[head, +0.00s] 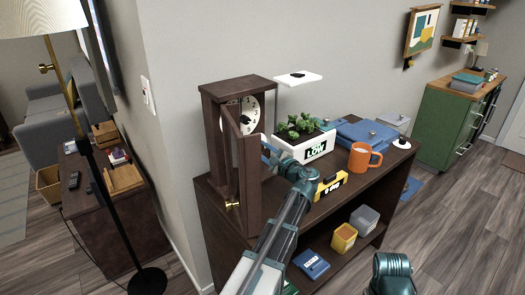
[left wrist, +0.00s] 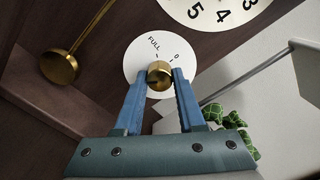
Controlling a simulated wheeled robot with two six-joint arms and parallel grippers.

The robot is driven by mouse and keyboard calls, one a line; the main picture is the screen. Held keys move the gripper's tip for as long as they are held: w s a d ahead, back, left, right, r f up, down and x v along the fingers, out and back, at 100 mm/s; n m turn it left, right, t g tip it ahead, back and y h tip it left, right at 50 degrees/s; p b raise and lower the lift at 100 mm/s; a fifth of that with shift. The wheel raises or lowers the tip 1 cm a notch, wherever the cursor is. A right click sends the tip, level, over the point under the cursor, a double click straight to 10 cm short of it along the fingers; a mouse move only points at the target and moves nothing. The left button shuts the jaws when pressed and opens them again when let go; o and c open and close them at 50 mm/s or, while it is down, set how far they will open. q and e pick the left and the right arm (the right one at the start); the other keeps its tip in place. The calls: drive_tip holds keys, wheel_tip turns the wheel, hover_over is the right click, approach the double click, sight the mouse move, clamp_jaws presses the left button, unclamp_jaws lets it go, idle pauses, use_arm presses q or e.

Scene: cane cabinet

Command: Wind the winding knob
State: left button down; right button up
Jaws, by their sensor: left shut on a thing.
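The dark wooden clock (head: 210,140) stands on the cabinet in the head view, its white dial (head: 236,110) partly behind an upright front panel. In the left wrist view, the brass winding knob (left wrist: 159,72) sits on a round white plate (left wrist: 142,55) marked FULL and 0, below the clock numerals. My left gripper (left wrist: 160,84) is shut on the knob, one blue finger on each side. In the head view my left gripper (head: 268,148) reaches the clock's right side; the knob is hidden there. My right gripper is not visible, only part of that arm.
A brass pendulum (left wrist: 58,67) hangs left of the knob. A white planter (head: 306,149), a yellow-black box (head: 331,185), an orange mug (head: 361,158) and a blue case (head: 365,133) stand close on the cabinet (head: 335,205).

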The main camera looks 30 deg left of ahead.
use_arm(q)
drive_tip(key=shift+m, duration=0.5)
drive_tip(key=c, duration=0.5)
unclamp_jaws()
drive_tip(key=shift+d, duration=0.1)
drive_tip(key=v, duration=1.3)
drive_tip(key=shift+s+d, duration=0.2)
drive_tip(key=shift+d, duration=0.1)
drive_tip(key=shift+f, duration=0.1)
